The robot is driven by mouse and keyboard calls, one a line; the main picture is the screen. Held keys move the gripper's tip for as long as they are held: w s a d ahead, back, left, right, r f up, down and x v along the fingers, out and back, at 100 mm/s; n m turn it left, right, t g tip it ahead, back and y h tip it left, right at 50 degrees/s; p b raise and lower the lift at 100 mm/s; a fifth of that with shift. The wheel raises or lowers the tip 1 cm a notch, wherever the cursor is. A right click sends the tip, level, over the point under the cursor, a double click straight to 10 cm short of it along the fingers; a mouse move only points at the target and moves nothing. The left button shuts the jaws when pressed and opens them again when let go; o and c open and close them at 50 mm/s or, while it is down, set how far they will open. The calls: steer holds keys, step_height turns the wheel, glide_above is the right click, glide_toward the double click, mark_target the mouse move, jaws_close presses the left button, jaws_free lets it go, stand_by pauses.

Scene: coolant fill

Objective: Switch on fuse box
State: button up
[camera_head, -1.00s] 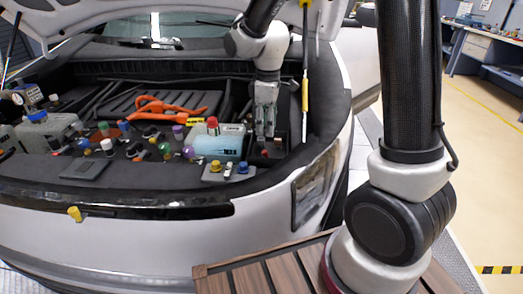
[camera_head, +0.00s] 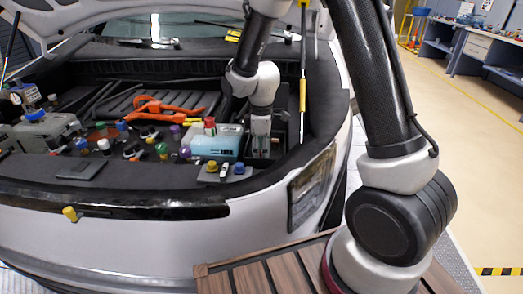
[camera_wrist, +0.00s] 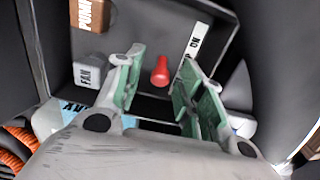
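The fuse box (camera_wrist: 150,20) is a dark grey, open-topped box in the wrist view. A red switch lever (camera_wrist: 160,71) stands up from its floor, with a white label ending in "ON" (camera_wrist: 193,42) to its right. A brown block marked PUMP (camera_wrist: 91,14) and a grey block marked FAN (camera_wrist: 88,75) sit at its left. My gripper (camera_wrist: 161,68) is open, its green-padded fingers on either side of the red lever with gaps visible. In the head view my gripper (camera_head: 260,138) points down into the dark box (camera_head: 283,118) at the bay's right; the lever is hidden there.
A pale blue coolant tank (camera_head: 215,145) with a red cap stands just left of my gripper. Orange cables (camera_head: 165,108) and several coloured caps lie further left. A yellow-marked prop rod (camera_head: 303,80) rises close on the right. An orange corrugated hose (camera_wrist: 20,140) shows at lower left.

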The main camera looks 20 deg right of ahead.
mark_target(271, 151)
jaws_close()
steer(key=shift+d, duration=0.1)
steer(key=y, duration=0.1)
steer(key=d+t+y, duration=0.1)
steer(key=y, duration=0.1)
steer(key=shift+s+d+r, duration=0.1)
steer(key=shift+s+d, duration=0.05)
steer(key=shift+s, duration=0.05)
steer(key=shift+s+d+f+t+y, duration=0.1)
steer(key=shift+d+t+y, duration=0.2)
steer(key=shift+y, duration=0.45)
steer(key=shift+s+d+f+t+y, duration=0.15)
steer(key=shift+t+y, duration=0.3)
steer(key=shift+y, duration=0.25)
steer(key=shift+s+d+r+t+y, duration=0.1)
steer(key=shift+d+t+y, duration=0.2)
steer(key=shift+y, duration=0.45)
jaws_free()
steer(key=shift+a, duration=0.1)
